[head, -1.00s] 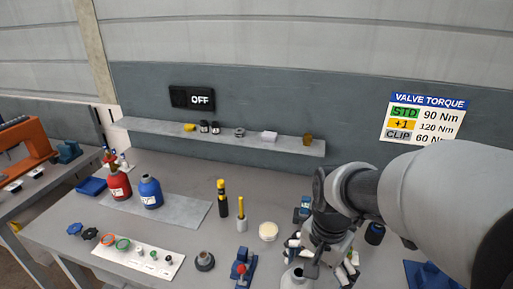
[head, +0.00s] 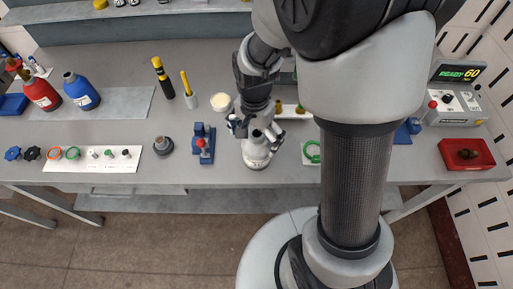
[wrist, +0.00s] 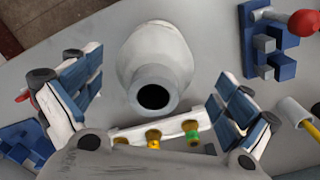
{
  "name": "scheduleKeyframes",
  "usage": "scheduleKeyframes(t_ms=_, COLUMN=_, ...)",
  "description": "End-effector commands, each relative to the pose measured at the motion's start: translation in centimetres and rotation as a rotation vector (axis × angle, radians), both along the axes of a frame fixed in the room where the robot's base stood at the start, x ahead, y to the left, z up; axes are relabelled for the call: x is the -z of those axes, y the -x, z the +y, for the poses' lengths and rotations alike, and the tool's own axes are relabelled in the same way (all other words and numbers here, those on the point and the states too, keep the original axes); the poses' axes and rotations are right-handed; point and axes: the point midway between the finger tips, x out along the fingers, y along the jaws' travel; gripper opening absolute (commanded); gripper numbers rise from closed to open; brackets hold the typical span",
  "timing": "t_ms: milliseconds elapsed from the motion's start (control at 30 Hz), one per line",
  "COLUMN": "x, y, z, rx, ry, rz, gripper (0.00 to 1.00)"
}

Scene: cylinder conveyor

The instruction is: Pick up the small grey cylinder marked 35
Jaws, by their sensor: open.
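The small grey cylinder (head: 257,152) stands upright near the front edge of the bench, with a narrow neck and a dark open mouth. Its marking is too small to read for certain. In the wrist view the cylinder (wrist: 158,45) is in the upper middle, its mouth towards the camera. My gripper (head: 256,128) is just above and around its top in the head view. In the wrist view my gripper (wrist: 158,100) has its blue-padded fingers spread wide, one on each side of the neck, with gaps visible on both sides.
A blue fixture with a red knob (head: 203,145) stands close left of the cylinder. A white card with a green ring (head: 312,151) lies to its right. Red (head: 41,94) and blue (head: 81,92) cylinders stand at far left. A red tray (head: 467,153) is at far right.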

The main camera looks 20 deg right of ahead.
Motion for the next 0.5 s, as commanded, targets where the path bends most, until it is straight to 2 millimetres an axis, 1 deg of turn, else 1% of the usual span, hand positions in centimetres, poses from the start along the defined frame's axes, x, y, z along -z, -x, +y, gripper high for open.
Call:
scheduleKeyframes(t_ms=133, x=1.2, y=0.1, z=-0.1, rx=0.0, ry=0.0, rz=0.001, gripper=0.97)
scheduleKeyframes(t_ms=333, x=4.3, y=0.5, z=-0.5, rx=0.0, ry=0.0, rz=0.003, gripper=0.97)
scheduleKeyframes(t_ms=400, x=5.0, y=0.4, z=-0.5, rx=0.0, ry=0.0, rz=0.001, gripper=0.97)
scheduleKeyframes(t_ms=500, x=5.4, y=0.4, z=-0.5, rx=-0.001, ry=0.0, rz=0.0, gripper=0.97)
